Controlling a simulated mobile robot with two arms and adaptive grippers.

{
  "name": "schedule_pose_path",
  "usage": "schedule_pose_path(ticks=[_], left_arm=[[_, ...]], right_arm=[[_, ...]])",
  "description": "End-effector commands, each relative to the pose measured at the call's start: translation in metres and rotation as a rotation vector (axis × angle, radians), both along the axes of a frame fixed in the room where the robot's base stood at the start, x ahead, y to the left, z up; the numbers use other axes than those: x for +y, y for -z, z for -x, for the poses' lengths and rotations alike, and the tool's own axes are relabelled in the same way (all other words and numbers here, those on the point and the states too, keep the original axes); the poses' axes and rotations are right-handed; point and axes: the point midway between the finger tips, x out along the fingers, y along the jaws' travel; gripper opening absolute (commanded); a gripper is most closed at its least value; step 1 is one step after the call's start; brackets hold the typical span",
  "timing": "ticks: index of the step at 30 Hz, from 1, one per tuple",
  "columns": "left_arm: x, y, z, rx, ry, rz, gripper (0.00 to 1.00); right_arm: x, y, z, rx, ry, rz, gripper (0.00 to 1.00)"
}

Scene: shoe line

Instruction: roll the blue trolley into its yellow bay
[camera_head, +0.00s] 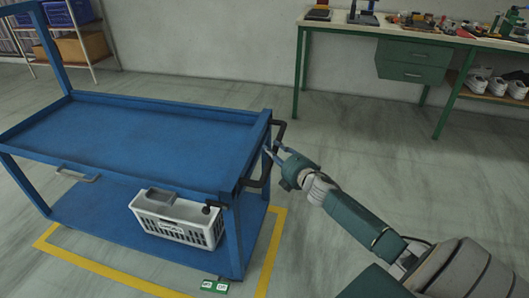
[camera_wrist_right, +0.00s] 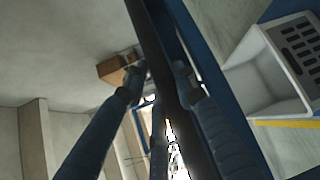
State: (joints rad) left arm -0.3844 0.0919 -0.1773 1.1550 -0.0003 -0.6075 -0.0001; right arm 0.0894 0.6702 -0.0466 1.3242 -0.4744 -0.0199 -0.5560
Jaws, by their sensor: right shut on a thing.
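The blue trolley (camera_head: 140,128) stands upright on the left, with an upper tray, a lower shelf and a black handle (camera_head: 281,131) on its right end. The yellow bay (camera_head: 110,269) is a taped outline on the floor. Its front and right lines show around the trolley's near and right sides, and the front right leg stands inside the right line. The far side is hidden. My right gripper (camera_head: 276,155) is shut on the handle; the dark bar runs between its fingers (camera_wrist_right: 158,85) in the wrist view. My left gripper is not in view.
A grey crate (camera_head: 178,218) sits on the lower shelf. A small green and white label (camera_head: 215,286) lies by the front right leg. A workbench (camera_head: 408,39) with green legs stands at the back right, a shelf rack (camera_head: 72,33) at the back left. Floor between is clear.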

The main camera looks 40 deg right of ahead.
Motion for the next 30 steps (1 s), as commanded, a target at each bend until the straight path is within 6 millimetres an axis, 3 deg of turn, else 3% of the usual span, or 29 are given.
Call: schedule_pose_path(ticks=[16, 17, 20, 30], left_arm=[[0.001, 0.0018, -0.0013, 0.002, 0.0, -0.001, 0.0], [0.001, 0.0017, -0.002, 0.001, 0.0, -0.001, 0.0], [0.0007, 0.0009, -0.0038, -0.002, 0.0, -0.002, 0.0], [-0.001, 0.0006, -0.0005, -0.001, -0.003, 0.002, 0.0]], right_arm=[[-0.0065, 0.0004, 0.0043, -0.001, -0.003, -0.006, 0.0], [-0.0065, 0.0004, 0.0043, -0.001, -0.003, -0.006, 0.29], [-0.0065, 0.0003, 0.0042, -0.001, -0.002, -0.005, 0.47], [-0.0065, -0.0004, 0.006, -0.001, -0.003, -0.001, 0.47]])
